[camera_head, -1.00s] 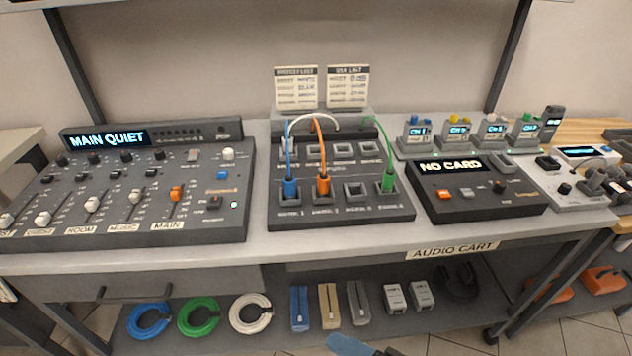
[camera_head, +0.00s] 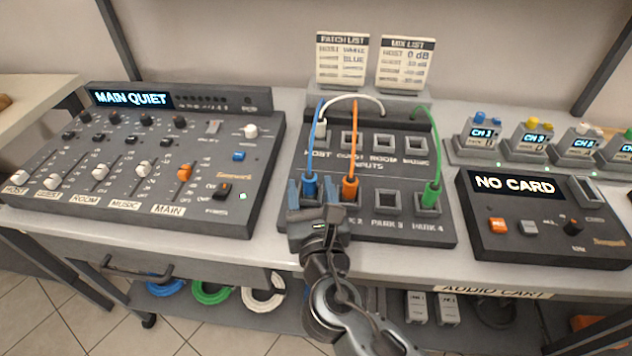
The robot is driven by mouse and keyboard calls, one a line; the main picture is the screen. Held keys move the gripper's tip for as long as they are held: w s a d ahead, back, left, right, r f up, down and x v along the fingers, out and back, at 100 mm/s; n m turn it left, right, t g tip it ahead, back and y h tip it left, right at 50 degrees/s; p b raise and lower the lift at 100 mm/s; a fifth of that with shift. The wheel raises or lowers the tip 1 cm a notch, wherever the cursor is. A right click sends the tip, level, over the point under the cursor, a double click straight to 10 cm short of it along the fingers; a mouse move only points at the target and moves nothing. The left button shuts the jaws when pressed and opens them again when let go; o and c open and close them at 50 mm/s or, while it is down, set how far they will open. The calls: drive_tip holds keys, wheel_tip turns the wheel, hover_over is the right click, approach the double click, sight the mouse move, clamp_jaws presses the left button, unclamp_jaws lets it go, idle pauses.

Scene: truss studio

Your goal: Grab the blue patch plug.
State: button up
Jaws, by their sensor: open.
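The blue patch plug (camera_head: 310,185) stands upright in the leftmost front socket of the patch panel (camera_head: 420,238), with its blue cable rising from the top. My gripper (camera_head: 311,194) is open at the blue plug, with one finger on its left and one on its right. I cannot tell whether the fingers touch it. The gripper hides the plug's lower part and the socket's front. The orange plug (camera_head: 350,189) sits close to the right finger.
A green plug (camera_head: 431,194) stands in the rightmost front socket. A white plug (camera_head: 319,130) is in the back row. The mixer (camera_head: 90,208) stands left, and a "NO CARD" unit (camera_head: 480,235) right. Cables arch above the panel.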

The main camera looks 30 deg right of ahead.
drive_tip(key=x, duration=0.6)
drive_tip(key=shift+w+d+f, duration=0.15)
drive_tip(key=shift+d+f, duration=0.05)
drive_tip(key=shift+f, duration=0.05)
drive_tip(key=shift+c, duration=0.4)
drive_tip(key=c, duration=0.9)
drive_tip(key=shift+c, duration=0.2)
drive_tip(key=shift+r+p, duration=0.15)
drive_tip(key=shift+p, duration=0.15)
